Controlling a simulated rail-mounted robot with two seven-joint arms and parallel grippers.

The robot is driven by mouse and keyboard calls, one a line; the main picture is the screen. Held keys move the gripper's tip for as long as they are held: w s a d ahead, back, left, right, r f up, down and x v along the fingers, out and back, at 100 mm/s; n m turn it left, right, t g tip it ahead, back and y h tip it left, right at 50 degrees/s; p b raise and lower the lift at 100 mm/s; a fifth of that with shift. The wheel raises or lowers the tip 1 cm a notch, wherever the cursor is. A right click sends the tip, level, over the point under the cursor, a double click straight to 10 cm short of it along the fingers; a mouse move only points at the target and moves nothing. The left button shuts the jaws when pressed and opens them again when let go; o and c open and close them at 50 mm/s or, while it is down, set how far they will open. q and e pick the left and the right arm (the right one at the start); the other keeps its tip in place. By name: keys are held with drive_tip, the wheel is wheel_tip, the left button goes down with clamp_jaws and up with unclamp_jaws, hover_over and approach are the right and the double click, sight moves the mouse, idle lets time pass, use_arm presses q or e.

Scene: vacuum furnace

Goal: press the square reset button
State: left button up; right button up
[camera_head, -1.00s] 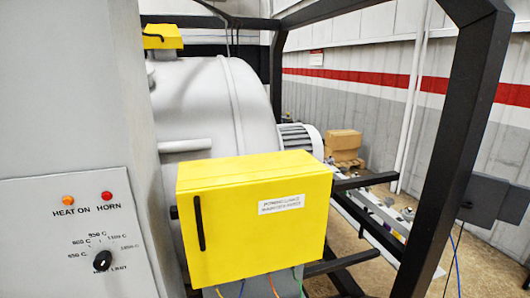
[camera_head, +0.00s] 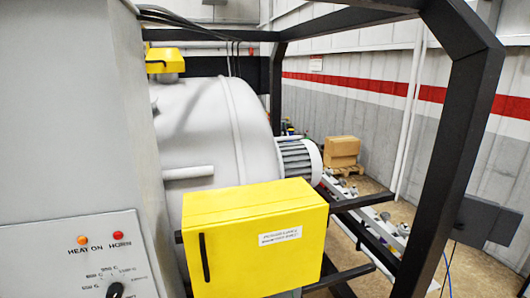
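No square reset button shows in the head view. The grey control panel (camera_head: 75,262) at the lower left carries an orange HEAT ON lamp (camera_head: 82,240), a red-orange HORN lamp (camera_head: 118,236) and a black LIMIT knob (camera_head: 115,289) with temperature marks around it, cut off by the bottom edge. Neither of my grippers is in view.
A yellow box (camera_head: 255,240) with a black handle and white label stands out before the grey furnace vessel (camera_head: 205,120). A black frame (camera_head: 450,160) closes the right side. A motor (camera_head: 298,157) and cardboard boxes (camera_head: 341,152) are behind. Some floor is bare at right.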

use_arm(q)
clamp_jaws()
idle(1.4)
